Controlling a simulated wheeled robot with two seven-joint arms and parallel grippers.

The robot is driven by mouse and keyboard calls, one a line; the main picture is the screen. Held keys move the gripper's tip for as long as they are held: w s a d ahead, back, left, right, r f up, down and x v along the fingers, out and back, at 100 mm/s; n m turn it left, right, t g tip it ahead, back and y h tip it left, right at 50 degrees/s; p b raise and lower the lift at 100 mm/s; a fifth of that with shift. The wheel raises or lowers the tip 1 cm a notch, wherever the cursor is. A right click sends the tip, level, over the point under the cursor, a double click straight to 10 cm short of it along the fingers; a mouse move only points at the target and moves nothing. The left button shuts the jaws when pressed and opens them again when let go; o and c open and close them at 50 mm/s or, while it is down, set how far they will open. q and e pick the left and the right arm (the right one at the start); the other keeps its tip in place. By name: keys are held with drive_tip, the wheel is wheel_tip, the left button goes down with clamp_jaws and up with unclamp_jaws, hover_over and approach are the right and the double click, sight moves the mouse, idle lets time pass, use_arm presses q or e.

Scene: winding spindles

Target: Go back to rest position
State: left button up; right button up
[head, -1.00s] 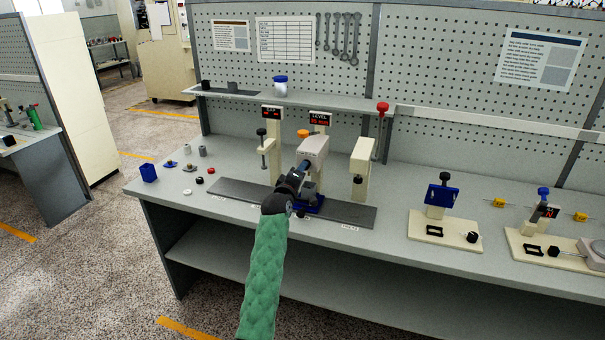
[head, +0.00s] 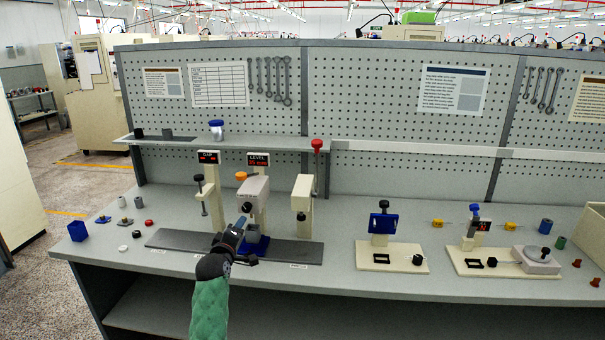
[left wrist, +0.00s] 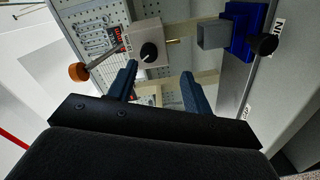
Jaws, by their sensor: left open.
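My left gripper (head: 236,228) reaches over the front of the workbench, near the middle spindle station with its orange knob (head: 241,176) and blue base (head: 256,246). In the left wrist view its two fingers (left wrist: 158,88) are apart with nothing between them. Past the fingertips are the station's head with a black knob (left wrist: 148,51), a grey block (left wrist: 211,35) and the blue base (left wrist: 240,30). In the head view the fingers partly cover the station, so I cannot tell how close they are to it. My right gripper is not in view.
A gauge post (head: 208,188) stands left of the station and a cream post (head: 302,205) right of it. Two cream fixtures (head: 391,256) (head: 510,261) stand further right. A shelf (head: 225,143) runs behind.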

use_arm(q)
drive_tip(key=s+d+f+m+g, duration=0.2)
drive_tip(key=s+f+m+g, duration=0.2)
drive_tip(key=s+f, duration=0.75)
drive_tip(key=s+d+f+m+g, duration=0.3)
drive_tip(key=s+f, duration=0.5)
drive_tip(key=s, duration=0.6)
drive_tip(key=s+d+f+m+g, duration=0.15)
drive_tip(key=s+m+g, duration=0.25)
drive_tip(key=s, duration=1)
drive_tip(key=s+f+m+g, duration=0.3)
drive_tip(key=s+m, duration=0.1)
drive_tip(key=s, duration=1.1)
wheel_tip(320, 180, down, 22)
drive_tip(key=w+d+g, duration=0.1)
drive_tip(key=w+d, duration=0.1)
drive_tip(key=s+f, duration=0.3)
drive_tip(key=f, duration=0.7)
drive_tip(key=s+f+g, duration=0.1)
drive_tip(key=s+f, duration=0.2)
drive_tip(key=f, duration=0.8)
drive_tip(key=shift+s+d, duration=0.35)
drive_tip(key=shift+d, duration=0.05)
